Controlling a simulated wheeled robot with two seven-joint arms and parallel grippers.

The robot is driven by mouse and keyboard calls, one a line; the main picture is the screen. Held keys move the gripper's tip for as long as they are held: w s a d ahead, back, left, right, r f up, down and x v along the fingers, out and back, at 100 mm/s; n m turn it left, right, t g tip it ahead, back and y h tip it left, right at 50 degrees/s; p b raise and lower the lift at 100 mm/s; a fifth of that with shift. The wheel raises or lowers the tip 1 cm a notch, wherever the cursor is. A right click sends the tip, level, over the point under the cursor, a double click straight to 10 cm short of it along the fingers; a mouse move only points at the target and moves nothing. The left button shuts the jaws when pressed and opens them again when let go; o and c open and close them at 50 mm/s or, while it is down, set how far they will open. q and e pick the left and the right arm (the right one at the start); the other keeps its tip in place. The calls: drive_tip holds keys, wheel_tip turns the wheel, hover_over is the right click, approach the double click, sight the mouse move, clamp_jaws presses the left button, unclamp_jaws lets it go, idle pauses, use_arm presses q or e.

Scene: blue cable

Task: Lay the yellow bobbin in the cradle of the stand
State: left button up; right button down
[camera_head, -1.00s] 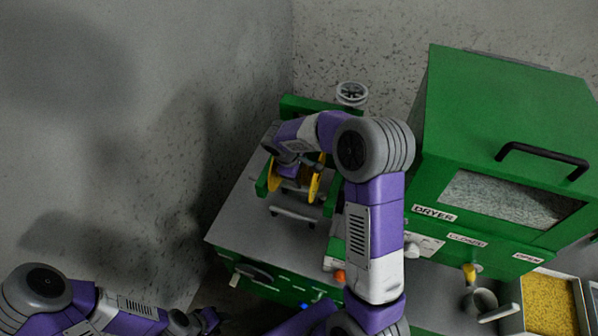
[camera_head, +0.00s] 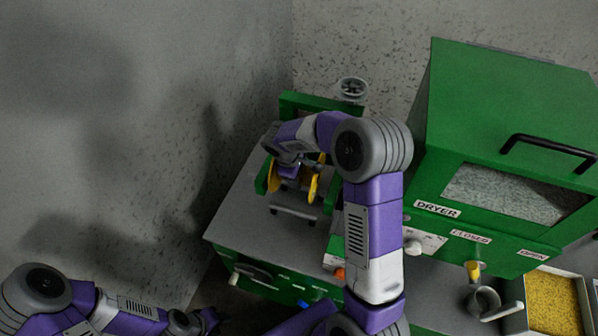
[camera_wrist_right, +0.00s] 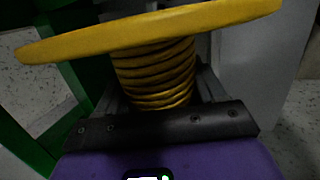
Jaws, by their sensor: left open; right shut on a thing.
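The yellow bobbin (camera_head: 274,178) is at the green stand (camera_head: 262,180) on the grey bench top, between the stand's uprights. My right gripper (camera_head: 292,170) reaches down over it and is shut on it. In the right wrist view one broad yellow flange of the bobbin (camera_wrist_right: 150,33) crosses the top, with its wound yellow core (camera_wrist_right: 155,80) below, beside the dark gripper parts. My right arm hides part of the bobbin and stand, so I cannot tell whether the bobbin touches the cradle. My left gripper (camera_head: 212,320) is at the lower left, open and empty, away from the stand.
A green dryer (camera_head: 500,130) with a black handle stands on the right. A small cup (camera_head: 484,302) and a tray of yellow granules (camera_head: 553,302) are at the lower right. A grey spoked wheel (camera_head: 352,88) is behind the stand. A speckled wall is close on the left.

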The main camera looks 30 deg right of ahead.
wheel_tip(320, 180, down, 7)
drive_tip(key=b, duration=0.5)
drive_tip(key=shift+r, duration=0.15)
idle(0.6)
drive_tip(key=shift+f+b, duration=0.6)
drive_tip(key=shift+b, duration=0.05)
idle(1.0)
drive_tip(key=shift+c, duration=0.5)
unclamp_jaws()
drive_tip(key=shift+o, duration=0.4)
drive_tip(key=shift+f, duration=0.1)
drive_tip(key=p+v, duration=0.1)
drive_tip(key=v, duration=0.6)
drive_tip(key=shift+a+r+p, duration=0.1)
drive_tip(key=shift+r+p, duration=0.25)
drive_tip(key=shift+p, duration=0.05)
drive_tip(key=shift+r, duration=0.1)
